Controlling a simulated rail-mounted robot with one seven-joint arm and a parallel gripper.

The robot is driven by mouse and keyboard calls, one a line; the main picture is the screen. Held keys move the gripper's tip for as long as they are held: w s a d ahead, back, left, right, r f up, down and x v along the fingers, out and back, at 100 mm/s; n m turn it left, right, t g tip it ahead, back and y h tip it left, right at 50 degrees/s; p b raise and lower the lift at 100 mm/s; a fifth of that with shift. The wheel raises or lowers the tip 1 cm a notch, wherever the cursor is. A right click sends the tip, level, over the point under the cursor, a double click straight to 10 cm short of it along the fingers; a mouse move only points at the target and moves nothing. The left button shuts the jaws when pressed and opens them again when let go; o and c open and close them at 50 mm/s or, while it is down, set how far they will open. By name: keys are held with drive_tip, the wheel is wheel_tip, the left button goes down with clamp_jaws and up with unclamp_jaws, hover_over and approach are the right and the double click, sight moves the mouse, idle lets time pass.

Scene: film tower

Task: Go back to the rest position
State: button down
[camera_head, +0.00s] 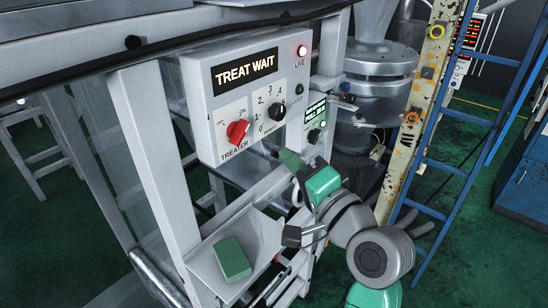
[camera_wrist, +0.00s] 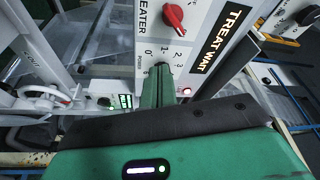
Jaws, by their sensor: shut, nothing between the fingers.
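My gripper (camera_head: 283,156) is shut and empty, in front of the frame just below the white control panel (camera_head: 205,85). In the wrist view its green fingers (camera_wrist: 164,80) lie together and point at the panel's numbered dial, covering part of it. The panel has a lit "TREAT WAIT" display (camera_head: 246,68), a red TREATER knob (camera_head: 238,130) and a black numbered knob (camera_head: 277,112). The red knob also shows in the wrist view (camera_wrist: 174,15). I cannot tell whether the fingertips touch anything.
A red LIVE lamp (camera_head: 302,50) is lit on the panel. A small box with a green display (camera_head: 315,112) is beside it. A green block (camera_head: 232,260) sits on a white tray (camera_head: 208,270) below. A blue ladder (camera_head: 448,165) and a worn yellow post (camera_head: 412,125) stand right.

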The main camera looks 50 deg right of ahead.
drive_tip(key=shift+s+a+r, duration=0.2)
drive_tip(key=shift+s, duration=0.6)
drive_tip(key=w+a+r+n+t+y+p, duration=0.1)
drive_tip(key=w+a+r+n+p, duration=0.2)
drive_tip(key=a+r, duration=0.45)
drive_tip(key=w+a+r+n+t+y+p, duration=0.15)
drive_tip(key=a+r+n, duration=0.35)
drive_tip(key=a, duration=0.6)
drive_tip(key=s+a+r+n+t+y+p, duration=0.1)
drive_tip(key=a+r+n, duration=0.3)
drive_tip(key=a, duration=0.5)
drive_tip(key=s+a+r+n+t+y+p, duration=0.1)
drive_tip(key=s+a+r+n+t+y, duration=0.2)
drive_tip(key=a+r, duration=0.4)
drive_tip(key=s+a+n, duration=0.1)
drive_tip(key=a+n, duration=0.1)
drive_tip(key=a, duration=0.1)
drive_tip(key=shift+s+a+r+p, duration=0.15)
drive_tip(key=shift+s+r+p, duration=0.15)
drive_tip(key=shift+s+p, duration=0.1)
